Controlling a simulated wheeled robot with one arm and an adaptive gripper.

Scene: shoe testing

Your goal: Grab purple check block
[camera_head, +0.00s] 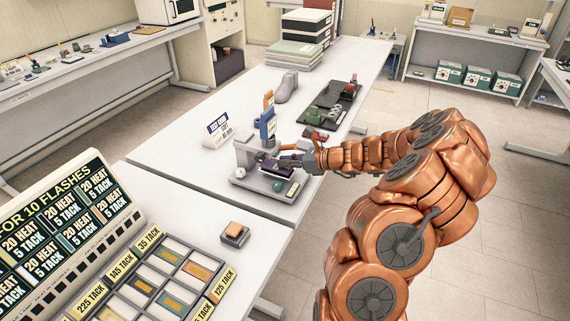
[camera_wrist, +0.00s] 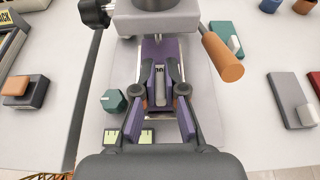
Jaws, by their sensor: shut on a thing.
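The purple check block (camera_head: 284,162) is at the tester on the white table in the head view, at the end of my arm. My gripper (camera_head: 308,161) reaches it from the right. In the wrist view the purple block (camera_wrist: 154,48) is in the centre, in front of the grey tester body, with a narrow grey piece standing in its middle. My gripper's fingers (camera_wrist: 160,92) are shut on the block, one on each side. The fingers hide part of its sides. I cannot tell whether the block still touches the tester base.
The grey tester (camera_head: 270,185) has an orange handle (camera_wrist: 222,57) close to the right finger and a teal knob (camera_wrist: 113,100) on the left. A sign (camera_head: 217,130) stands behind left. A black tray (camera_head: 332,105) lies farther back.

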